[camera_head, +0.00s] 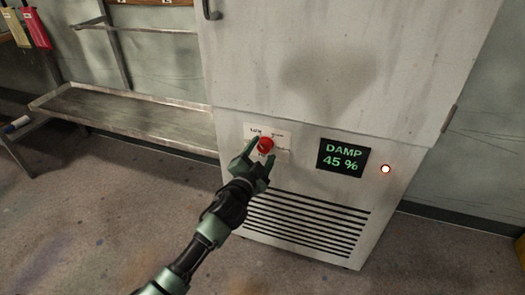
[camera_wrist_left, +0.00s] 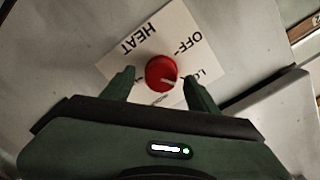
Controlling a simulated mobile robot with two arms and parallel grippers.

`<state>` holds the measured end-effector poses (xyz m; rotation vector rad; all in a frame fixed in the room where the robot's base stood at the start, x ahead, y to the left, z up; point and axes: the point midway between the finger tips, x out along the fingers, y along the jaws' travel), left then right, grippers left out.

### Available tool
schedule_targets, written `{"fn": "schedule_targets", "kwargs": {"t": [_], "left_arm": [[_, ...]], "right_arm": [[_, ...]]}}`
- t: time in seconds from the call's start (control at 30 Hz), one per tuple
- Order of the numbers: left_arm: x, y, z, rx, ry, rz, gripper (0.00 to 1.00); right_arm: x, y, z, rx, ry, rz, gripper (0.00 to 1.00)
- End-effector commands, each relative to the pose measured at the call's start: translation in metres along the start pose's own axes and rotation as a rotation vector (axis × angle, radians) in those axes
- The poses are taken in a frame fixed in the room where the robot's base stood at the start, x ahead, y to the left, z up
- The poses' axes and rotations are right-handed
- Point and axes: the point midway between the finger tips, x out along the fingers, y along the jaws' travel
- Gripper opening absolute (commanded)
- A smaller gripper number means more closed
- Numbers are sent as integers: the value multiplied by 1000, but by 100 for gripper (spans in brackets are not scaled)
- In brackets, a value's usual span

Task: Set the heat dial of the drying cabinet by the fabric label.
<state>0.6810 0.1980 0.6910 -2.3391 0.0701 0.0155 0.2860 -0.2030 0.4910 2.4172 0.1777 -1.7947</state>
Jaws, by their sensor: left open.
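The drying cabinet (camera_head: 290,120) is a tall pale metal box with a red heat dial (camera_head: 266,143) on a white plate on its lower front. In the left wrist view the dial (camera_wrist_left: 161,70) has a white mark pointing right, toward a partly hidden label starting "LO". "OFF" and "HEAT" are also printed there; another label is partly covered. My left gripper (camera_head: 262,155) is open, its fingers on either side of the dial; whether they touch it I cannot tell. No readable fabric label shows. My right gripper is not in view.
Vent slots (camera_head: 305,225) lie below. A metal shelf (camera_head: 130,115) stands left of the cabinet. Coloured tags (camera_head: 36,30) hang at the far upper left. The floor in front is clear.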

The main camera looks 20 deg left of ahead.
Motion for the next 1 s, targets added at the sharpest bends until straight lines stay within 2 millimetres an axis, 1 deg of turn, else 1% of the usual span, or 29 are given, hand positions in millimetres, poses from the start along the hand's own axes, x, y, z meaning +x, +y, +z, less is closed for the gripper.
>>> {"fn": "schedule_targets", "kwargs": {"t": [0.1,0.3,0.4,0.57,1.0], "left_arm": [[-20,0,0,0,-1,2,59],[-53,0,0,1,-2,2,59],[-64,0,0,1,-1,1,59],[-71,0,0,1,-1,0,59],[-71,0,1,-2,-4,1,59]], "right_arm": [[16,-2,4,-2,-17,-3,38],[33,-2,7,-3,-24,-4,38],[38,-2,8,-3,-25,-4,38],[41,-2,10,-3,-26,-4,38],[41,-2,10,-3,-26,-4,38]]}}
